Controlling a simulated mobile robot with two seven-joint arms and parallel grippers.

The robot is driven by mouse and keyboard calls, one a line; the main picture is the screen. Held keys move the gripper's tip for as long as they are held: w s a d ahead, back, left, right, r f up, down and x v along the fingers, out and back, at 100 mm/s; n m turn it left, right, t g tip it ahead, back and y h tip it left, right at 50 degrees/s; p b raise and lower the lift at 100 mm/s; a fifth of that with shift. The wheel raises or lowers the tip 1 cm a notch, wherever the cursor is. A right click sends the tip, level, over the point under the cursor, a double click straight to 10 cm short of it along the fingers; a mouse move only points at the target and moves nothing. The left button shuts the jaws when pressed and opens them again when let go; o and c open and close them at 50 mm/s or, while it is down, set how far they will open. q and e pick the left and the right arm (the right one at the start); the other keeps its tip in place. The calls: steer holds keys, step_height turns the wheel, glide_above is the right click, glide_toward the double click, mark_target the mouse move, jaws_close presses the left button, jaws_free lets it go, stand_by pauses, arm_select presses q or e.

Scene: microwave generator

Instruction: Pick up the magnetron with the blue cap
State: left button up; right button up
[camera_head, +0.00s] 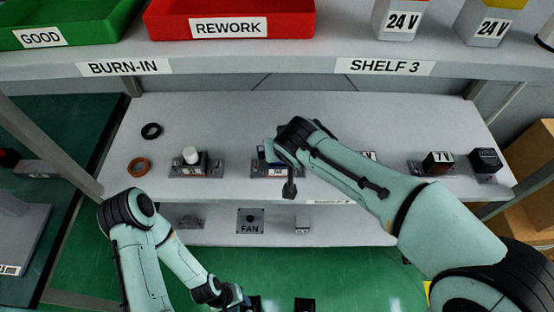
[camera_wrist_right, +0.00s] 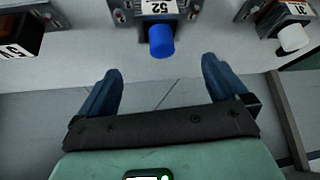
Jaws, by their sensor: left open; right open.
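The magnetron with the blue cap (camera_wrist_right: 161,40) sits on the shelf, its label reading 52 in the right wrist view. In the head view its base (camera_head: 262,171) shows beside my right wrist, which hides much of the rest. My right gripper (camera_wrist_right: 161,75) is open, with a dark blue finger on either side of the cap's line. The cap lies just beyond the fingertips, centred between them, with nothing held. My left gripper (camera_head: 279,304) is open and empty at the bottom edge of the head view, low in front of the shelves.
A white-capped magnetron (camera_head: 190,157) stands to the left; a black ring (camera_head: 151,131) and an orange ring (camera_head: 138,167) lie beyond it. A 7 V block (camera_head: 437,163) stands right. The upper shelf, labelled BURN-IN (camera_head: 124,68), overhangs the back. A FAN plate (camera_head: 250,221) is below.

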steer(key=x, duration=1)
steer(key=shift+r+p, duration=0.1)
steer(key=shift+p, duration=0.25)
jaws_close()
steer(key=shift+w+r, duration=0.1)
steer(key=shift+r, duration=0.15)
